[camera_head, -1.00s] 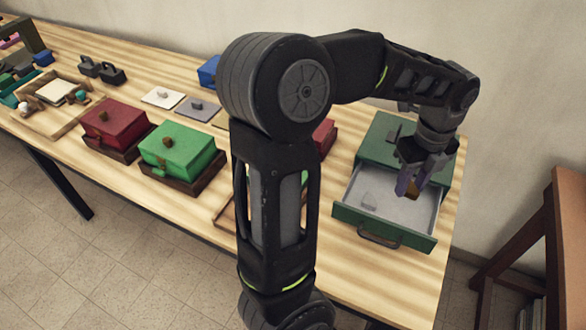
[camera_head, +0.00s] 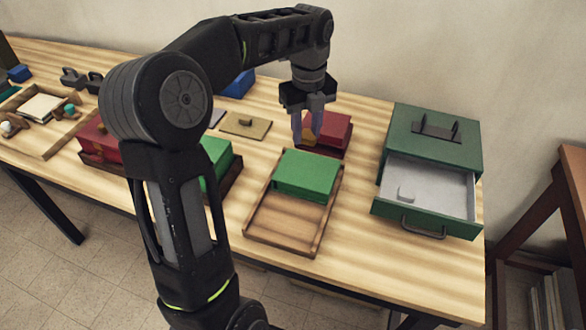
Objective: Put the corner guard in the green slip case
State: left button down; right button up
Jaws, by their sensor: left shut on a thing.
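My left gripper (camera_head: 311,128) points down, shut on a small orange-brown piece, seemingly the corner guard (camera_head: 308,138). It is in front of the left side of a red box (camera_head: 333,130), behind the green box on the tray; I cannot tell whether it touches anything. This plain green box (camera_head: 306,174) covers the far part of a shallow wooden tray (camera_head: 279,222). Another green box (camera_head: 215,158), on a dark wooden base, is partly hidden by my arm. I cannot tell which green box is the slip case. My right gripper is not in view.
A tan knobbed plate (camera_head: 246,124) and a blue box (camera_head: 238,84) lie behind. Bare table lies between tray and cabinet.

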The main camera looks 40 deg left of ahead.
pick_arm(q)
jog(key=shift+a+f, duration=0.1)
jog(key=shift+f, duration=0.1)
send_over(304, 170)
notch_tip(304, 170, down, 6)
jog(key=shift+r, duration=0.1)
jog(key=shift+f+p, duration=0.35)
jog(key=shift+f, duration=1.55)
jog(key=shift+f, duration=0.15)
jog(key=c, duration=1)
grip_release()
notch_tip(304, 170, up, 12)
jog(key=shift+r, duration=0.2)
